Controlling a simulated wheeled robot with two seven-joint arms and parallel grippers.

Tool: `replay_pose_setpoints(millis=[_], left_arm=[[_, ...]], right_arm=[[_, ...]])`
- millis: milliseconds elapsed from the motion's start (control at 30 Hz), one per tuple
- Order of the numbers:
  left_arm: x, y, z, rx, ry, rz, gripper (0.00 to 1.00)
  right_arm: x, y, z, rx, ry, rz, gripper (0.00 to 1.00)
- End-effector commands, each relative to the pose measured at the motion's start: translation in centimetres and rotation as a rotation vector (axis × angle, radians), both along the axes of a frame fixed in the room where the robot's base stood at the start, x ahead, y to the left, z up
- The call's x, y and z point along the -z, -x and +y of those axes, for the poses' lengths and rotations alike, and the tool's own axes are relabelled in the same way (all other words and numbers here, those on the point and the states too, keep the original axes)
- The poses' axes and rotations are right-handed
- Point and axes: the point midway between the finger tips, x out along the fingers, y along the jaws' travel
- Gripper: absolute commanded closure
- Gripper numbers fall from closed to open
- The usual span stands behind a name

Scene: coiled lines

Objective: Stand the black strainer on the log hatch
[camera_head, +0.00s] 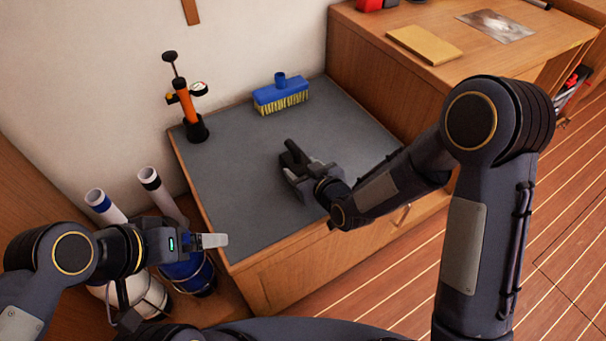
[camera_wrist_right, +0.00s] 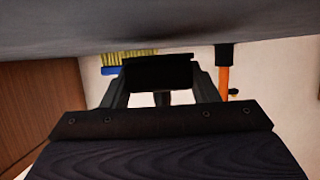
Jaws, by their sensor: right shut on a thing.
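My right gripper (camera_head: 304,176) is shut on a small black thing (camera_head: 291,156), which I take to be the black strainer. In the right wrist view the black strainer (camera_wrist_right: 160,72) is a dark block between the fingers, with the grey surface close by. The gripper is low over the grey-topped cabinet (camera_head: 235,190), right of its middle. I cannot tell whether the strainer touches the top. No separate outline marks the log hatch. My left gripper (camera_head: 215,241) is off the cabinet's front left corner, seen side-on, with no held thing visible.
An orange pump with a black foot (camera_head: 187,105) stands at the back left of the grey top. A blue brush with yellow bristles (camera_head: 281,94) lies at the back. A higher wooden counter (camera_head: 400,60) rises to the right. White tubes (camera_head: 150,180) stand at the left.

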Motion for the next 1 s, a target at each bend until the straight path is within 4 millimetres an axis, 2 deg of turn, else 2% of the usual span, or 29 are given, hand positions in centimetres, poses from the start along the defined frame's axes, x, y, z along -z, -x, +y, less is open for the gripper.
replay_pose_setpoints(millis=[33, 100, 533, 567, 700, 1000], left_arm=[[0.38, 0.00, 0.00, 0.000, 0.000, 0.000, 0.00], [0.45, 0.00, 0.00, 0.000, 0.000, 0.000, 0.00], [0.96, 0.00, 0.00, 0.000, 0.000, 0.000, 0.00], [0.92, 0.01, 0.00, 0.000, 0.000, 0.000, 0.00], [0.79, 0.00, 0.00, 0.000, 0.000, 0.000, 0.00], [0.67, 0.00, 0.00, 0.000, 0.000, 0.000, 0.00]], right_arm=[[0.98, 0.04, 0.00, 0.000, 0.000, 0.002, 0.75], [1.47, 0.04, 0.01, 0.000, -0.001, 0.001, 0.75], [1.93, 0.06, 0.00, 0.000, -0.001, -0.002, 0.75], [1.90, 0.06, 0.00, 0.000, -0.001, -0.001, 0.45], [1.79, 0.07, -0.01, 0.000, 0.000, 0.000, 0.26], [1.68, 0.07, 0.00, 0.000, -0.001, -0.001, 0.24]])
